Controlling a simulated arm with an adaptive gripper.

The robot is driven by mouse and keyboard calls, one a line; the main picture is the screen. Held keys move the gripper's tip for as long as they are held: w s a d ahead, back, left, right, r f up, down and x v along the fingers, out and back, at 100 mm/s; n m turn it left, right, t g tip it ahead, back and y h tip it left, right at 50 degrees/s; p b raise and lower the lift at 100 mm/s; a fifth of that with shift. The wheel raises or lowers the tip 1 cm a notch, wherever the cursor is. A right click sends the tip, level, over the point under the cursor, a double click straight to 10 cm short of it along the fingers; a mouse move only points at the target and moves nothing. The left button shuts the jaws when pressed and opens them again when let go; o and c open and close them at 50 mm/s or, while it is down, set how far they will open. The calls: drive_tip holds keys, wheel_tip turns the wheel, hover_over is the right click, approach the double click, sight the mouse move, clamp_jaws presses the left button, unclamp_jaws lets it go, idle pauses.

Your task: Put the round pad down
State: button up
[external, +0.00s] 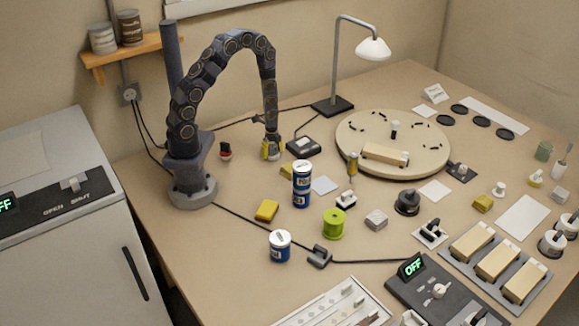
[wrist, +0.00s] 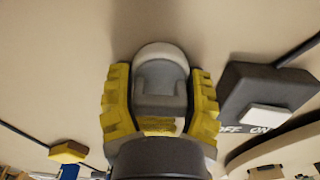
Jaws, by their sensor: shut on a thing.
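My gripper (external: 271,150) hangs low over the bench, to the right of the arm's base, with its yellow fingers pointing down. In the wrist view, my gripper (wrist: 160,110) is shut with a grey piece between its yellow fingers. The round pad (wrist: 160,50) appears as a pale rounded edge beyond this grey piece, held between the fingers. The pad's underside is hidden, and I cannot tell whether it touches the bench. In the external view the fingers hide most of it.
A dark switch box (external: 303,146) stands close on the right and shows in the wrist view (wrist: 265,92). A small red and black item (external: 225,150) sits left. Bare bench lies around my gripper.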

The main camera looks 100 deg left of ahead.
sight(272, 145)
drive_tip(key=shift+f, duration=0.2)
drive_tip(key=o, duration=0.9)
wheel_tip(272, 145, up, 12)
drive_tip(key=shift+f, duration=0.1)
drive_tip(key=shift+r, duration=0.3)
